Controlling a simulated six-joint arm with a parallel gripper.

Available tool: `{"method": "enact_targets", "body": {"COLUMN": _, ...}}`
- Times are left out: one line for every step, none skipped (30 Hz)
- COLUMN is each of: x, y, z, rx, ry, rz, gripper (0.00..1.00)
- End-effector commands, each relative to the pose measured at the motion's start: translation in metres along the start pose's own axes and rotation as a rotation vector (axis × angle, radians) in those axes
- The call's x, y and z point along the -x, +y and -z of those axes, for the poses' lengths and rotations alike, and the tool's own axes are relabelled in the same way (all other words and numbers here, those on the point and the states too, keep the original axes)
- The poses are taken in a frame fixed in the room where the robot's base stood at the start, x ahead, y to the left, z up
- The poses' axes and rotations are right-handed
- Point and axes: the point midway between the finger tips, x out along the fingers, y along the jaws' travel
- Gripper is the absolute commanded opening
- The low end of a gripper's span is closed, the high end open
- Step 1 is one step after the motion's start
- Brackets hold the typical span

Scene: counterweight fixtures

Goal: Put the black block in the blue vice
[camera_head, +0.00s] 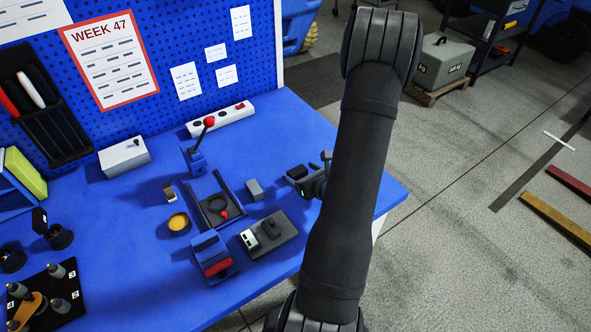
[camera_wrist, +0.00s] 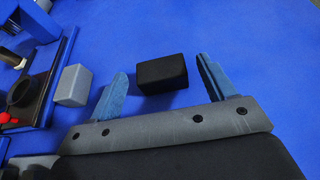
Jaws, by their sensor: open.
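The black block (camera_head: 297,171) lies on the blue tabletop, right of the middle fixture. In the wrist view the black block (camera_wrist: 161,74) is between the two blue fingers, with a gap on each side. My gripper (camera_wrist: 162,68) is open around it and holds nothing. In the head view my gripper (camera_head: 306,177) is low at the block, partly hidden by my arm.
A small grey block (camera_head: 254,188) stands between the fixture and my gripper, left of the fingers in the wrist view (camera_wrist: 73,86). A red-knobbed lever (camera_head: 209,122) rises behind. A dark grey plate (camera_head: 285,236) with parts lies in front. Right of the block, the table is bare.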

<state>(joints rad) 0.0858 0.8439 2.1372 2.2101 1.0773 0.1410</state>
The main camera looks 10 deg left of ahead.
Motion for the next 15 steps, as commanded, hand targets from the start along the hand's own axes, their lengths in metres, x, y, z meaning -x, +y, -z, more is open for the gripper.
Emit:
{"method": "enact_targets", "body": {"x": 0.013, "y": -0.001, "z": -0.001, "rx": -0.001, "ry": -0.001, "rz": 0.005, "gripper": 0.76}}
{"method": "enact_targets", "body": {"x": 0.019, "y": -0.001, "z": 0.000, "rx": -0.002, "ry": -0.001, "rz": 0.005, "gripper": 0.76}}
{"method": "enact_targets", "body": {"x": 0.026, "y": -0.002, "z": 0.000, "rx": -0.001, "ry": 0.000, "rz": 0.005, "gripper": 0.76}}
{"method": "enact_targets", "body": {"x": 0.032, "y": -0.001, "z": 0.000, "rx": -0.001, "ry": 0.000, "rz": 0.005, "gripper": 0.76}}
{"method": "enact_targets", "body": {"x": 0.037, "y": -0.001, "z": 0.000, "rx": -0.001, "ry": 0.000, "rz": 0.005, "gripper": 0.76}}
{"method": "enact_targets", "body": {"x": 0.044, "y": -0.001, "z": 0.000, "rx": -0.001, "ry": 0.000, "rz": 0.004, "gripper": 0.76}}
{"method": "enact_targets", "body": {"x": 0.049, "y": -0.001, "z": 0.000, "rx": -0.001, "ry": 0.000, "rz": 0.004, "gripper": 0.76}}
{"method": "enact_targets", "body": {"x": 0.053, "y": -0.001, "z": 0.000, "rx": -0.001, "ry": 0.000, "rz": 0.004, "gripper": 0.76}}
{"method": "enact_targets", "body": {"x": 0.057, "y": -0.001, "z": 0.000, "rx": 0.000, "ry": -0.001, "rz": 0.003, "gripper": 0.76}}
{"method": "enact_targets", "body": {"x": 0.061, "y": -0.001, "z": 0.000, "rx": 0.000, "ry": -0.001, "rz": 0.003, "gripper": 0.76}}
{"method": "enact_targets", "body": {"x": 0.063, "y": -0.001, "z": 0.000, "rx": 0.000, "ry": -0.001, "rz": 0.003, "gripper": 0.76}}
{"method": "enact_targets", "body": {"x": 0.067, "y": -0.001, "z": 0.000, "rx": 0.000, "ry": -0.001, "rz": 0.002, "gripper": 0.76}}
{"method": "enact_targets", "body": {"x": 0.069, "y": 0.000, "z": 0.000, "rx": 0.000, "ry": -0.001, "rz": 0.001, "gripper": 0.76}}
{"method": "enact_targets", "body": {"x": 0.071, "y": 0.000, "z": 0.000, "rx": 0.000, "ry": 0.000, "rz": 0.001, "gripper": 0.76}}
{"method": "enact_targets", "body": {"x": 0.072, "y": 0.000, "z": 0.000, "rx": 0.000, "ry": -0.001, "rz": 0.001, "gripper": 0.68}}
